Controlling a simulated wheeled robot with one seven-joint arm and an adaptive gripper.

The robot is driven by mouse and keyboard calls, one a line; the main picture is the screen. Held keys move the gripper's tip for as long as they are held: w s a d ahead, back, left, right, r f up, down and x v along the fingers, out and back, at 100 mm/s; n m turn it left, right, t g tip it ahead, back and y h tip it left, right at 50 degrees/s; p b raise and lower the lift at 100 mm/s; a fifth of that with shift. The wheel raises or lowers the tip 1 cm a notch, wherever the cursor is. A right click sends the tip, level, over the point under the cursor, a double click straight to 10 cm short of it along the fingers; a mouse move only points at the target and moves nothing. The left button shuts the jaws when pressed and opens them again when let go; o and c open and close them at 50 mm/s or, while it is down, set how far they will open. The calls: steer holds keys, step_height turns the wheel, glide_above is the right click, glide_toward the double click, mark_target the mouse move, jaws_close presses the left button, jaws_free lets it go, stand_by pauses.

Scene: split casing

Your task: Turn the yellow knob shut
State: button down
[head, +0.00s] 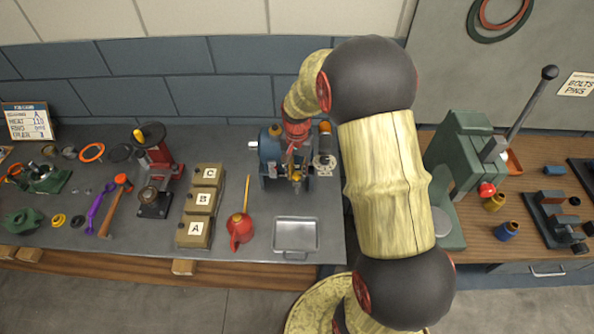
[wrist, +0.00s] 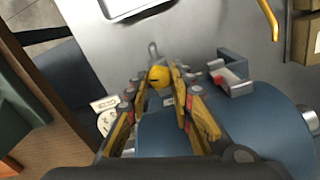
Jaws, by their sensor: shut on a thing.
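The yellow knob (wrist: 159,77) shows in the wrist view as a small round yellow piece with a dark slot, at the near end of the blue casing (wrist: 235,140). My gripper (wrist: 158,82) has one yellow-and-dark finger on each side of the knob, shut on it. In the head view the blue casing (head: 268,160) stands on the grey bench, and my gripper (head: 297,168) reaches down at its right side. The knob cannot be made out clearly there, as my gripper covers that area.
A grey bracket with a red part (wrist: 231,78) sits close beside my fingers on the casing. A metal tray (head: 296,254), a red oil can (head: 239,231) and lettered boxes (head: 202,203) lie nearby. A green press (head: 465,165) stands right of my arm.

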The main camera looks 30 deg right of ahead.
steer(key=shift+m, duration=0.3)
steer(key=shift+r, duration=0.1)
steer(key=c, duration=1.6)
jaws_free()
steer(key=shift+o, duration=0.3)
